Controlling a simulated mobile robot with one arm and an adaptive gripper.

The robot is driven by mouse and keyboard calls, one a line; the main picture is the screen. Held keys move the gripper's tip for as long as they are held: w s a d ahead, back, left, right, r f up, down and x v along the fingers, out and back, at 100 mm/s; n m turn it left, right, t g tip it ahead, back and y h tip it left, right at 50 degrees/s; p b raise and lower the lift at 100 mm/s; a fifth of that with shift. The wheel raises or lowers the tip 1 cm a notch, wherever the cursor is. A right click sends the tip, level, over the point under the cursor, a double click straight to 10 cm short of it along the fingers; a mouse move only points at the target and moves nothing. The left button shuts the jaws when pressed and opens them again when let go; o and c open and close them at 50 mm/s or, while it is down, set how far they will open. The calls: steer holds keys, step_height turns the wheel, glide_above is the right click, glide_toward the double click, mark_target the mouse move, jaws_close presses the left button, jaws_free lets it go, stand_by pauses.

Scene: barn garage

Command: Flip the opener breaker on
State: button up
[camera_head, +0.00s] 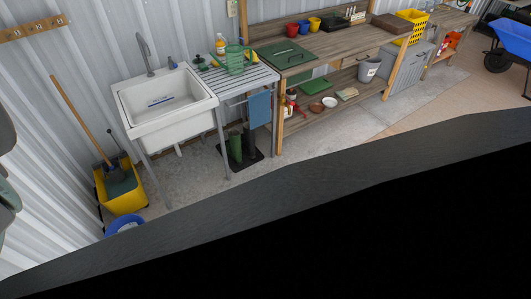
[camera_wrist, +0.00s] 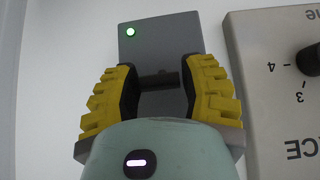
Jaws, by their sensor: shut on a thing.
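In the wrist view, a grey breaker plate (camera_wrist: 180,38) is mounted on a white surface. A small green light (camera_wrist: 131,31) glows near its upper left corner. A dark switch lever (camera_wrist: 158,79) lies across the gap between the yellow ribbed fingers of my gripper (camera_wrist: 160,80). My gripper is shut on this lever, with one finger at each side. The fingers hide the lever's ends and part of the plate. I cannot read any on or off marking. The breaker and my gripper do not show in the head view.
In the wrist view, a pale panel (camera_wrist: 262,110) with a black knob (camera_wrist: 311,60) and upside-down lettering stands close on the right. The head view shows a white sink (camera_head: 165,100), a wooden workbench (camera_head: 335,48) and a yellow mop bucket (camera_head: 122,200) along the corrugated wall.

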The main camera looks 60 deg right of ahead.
steer(key=o, duration=1.3)
